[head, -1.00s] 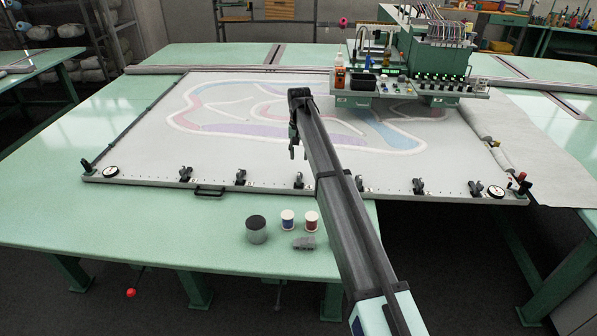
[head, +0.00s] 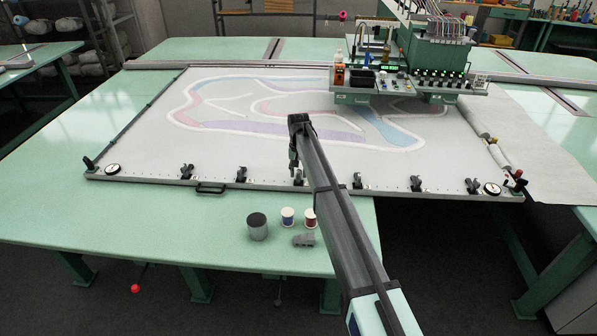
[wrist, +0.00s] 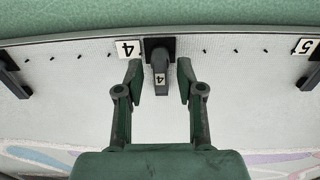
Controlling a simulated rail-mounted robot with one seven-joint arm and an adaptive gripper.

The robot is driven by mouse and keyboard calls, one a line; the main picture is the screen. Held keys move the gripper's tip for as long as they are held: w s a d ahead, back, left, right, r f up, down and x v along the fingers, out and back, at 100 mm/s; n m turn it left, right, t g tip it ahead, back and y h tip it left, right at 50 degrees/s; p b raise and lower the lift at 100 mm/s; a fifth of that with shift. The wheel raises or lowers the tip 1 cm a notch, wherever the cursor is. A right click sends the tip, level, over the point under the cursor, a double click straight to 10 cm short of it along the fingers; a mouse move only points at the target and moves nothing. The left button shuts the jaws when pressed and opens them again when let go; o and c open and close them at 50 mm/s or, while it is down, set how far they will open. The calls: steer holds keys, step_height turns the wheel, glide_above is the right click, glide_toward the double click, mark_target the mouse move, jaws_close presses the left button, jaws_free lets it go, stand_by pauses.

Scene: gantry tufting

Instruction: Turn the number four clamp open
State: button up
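My gripper (wrist: 159,76) is open, one finger on each side of the lever, with a visible gap on both sides. In the head view my gripper (head: 294,168) hangs just over the front rail at this clamp (head: 298,181), which it partly hides.
Neighbouring clamps stand along the rail, including one at left (head: 241,175) and one at right (head: 358,182). A handle (head: 210,189) juts from the frame front. A grey tin (head: 258,228) and two spools (head: 288,217) stand on the table. The tufting machine (head: 435,60) is behind.

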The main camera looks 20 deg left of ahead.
jaws_close()
steer(key=shift+n, duration=0.3)
steer(key=shift+f+n+b, duration=0.1)
steer(key=shift+n+b, duration=0.8)
steer(key=n+b, duration=0.2)
steer(key=n, duration=0.2)
steer(key=n+b, duration=0.2)
steer(key=n, duration=0.3)
steer(key=shift+n, duration=0.4)
steer(key=n+b, duration=0.1)
steer(key=n, duration=0.4)
steer(key=shift+n+b, duration=0.3)
